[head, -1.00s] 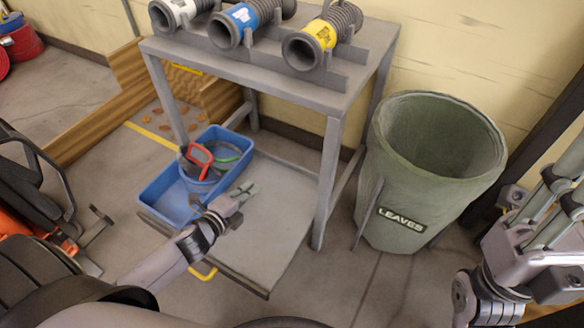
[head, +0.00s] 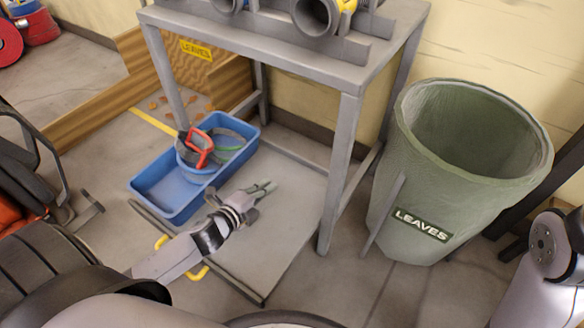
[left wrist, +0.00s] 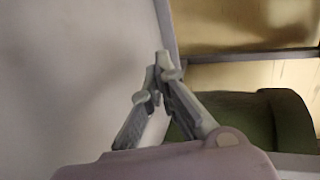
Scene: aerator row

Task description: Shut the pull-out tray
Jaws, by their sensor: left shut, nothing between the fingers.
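The pull-out tray (head: 285,225) is a low, flat grey platform under the grey table, pulled out towards me. Yellow handle parts (head: 198,273) show at its front edge, partly hidden behind my left arm. A blue bin (head: 160,192) stands on its left part. My left gripper (head: 266,187) is above the middle of the tray, right of the bin, pointing towards the back. It is shut and empty; its fingertips (left wrist: 162,65) meet in the left wrist view. My right gripper is out of view; only part of that arm shows at the right edge.
In the blue bin sits a bucket with a red-handled tool (head: 200,148).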

